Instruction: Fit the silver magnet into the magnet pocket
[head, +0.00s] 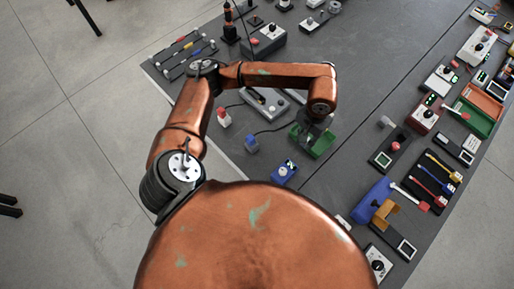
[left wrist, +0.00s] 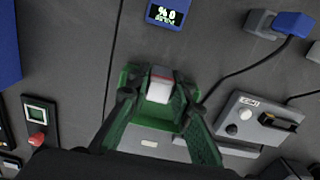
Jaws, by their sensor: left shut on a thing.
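My left gripper (head: 314,128) is over a small green tray (head: 325,146) on the dark table. In the left wrist view, the gripper (left wrist: 158,97) is shut on a pale silver block with a red strip along its top edge, which looks like the silver magnet (left wrist: 160,86). The green tray's walls (left wrist: 205,143) show around and below the magnet. I cannot tell whether the magnet touches the tray. The dark gripper body hides part of the tray. I cannot make out the magnet pocket for certain. My right gripper is in neither view.
A grey box with a label and a dark slot (left wrist: 262,120) stands right of the tray in the left wrist view. A blue device with a display (head: 285,171) and a blue plug piece (head: 252,144) stand nearby. Several panels and a red-fronted box (head: 424,116) crowd the right side.

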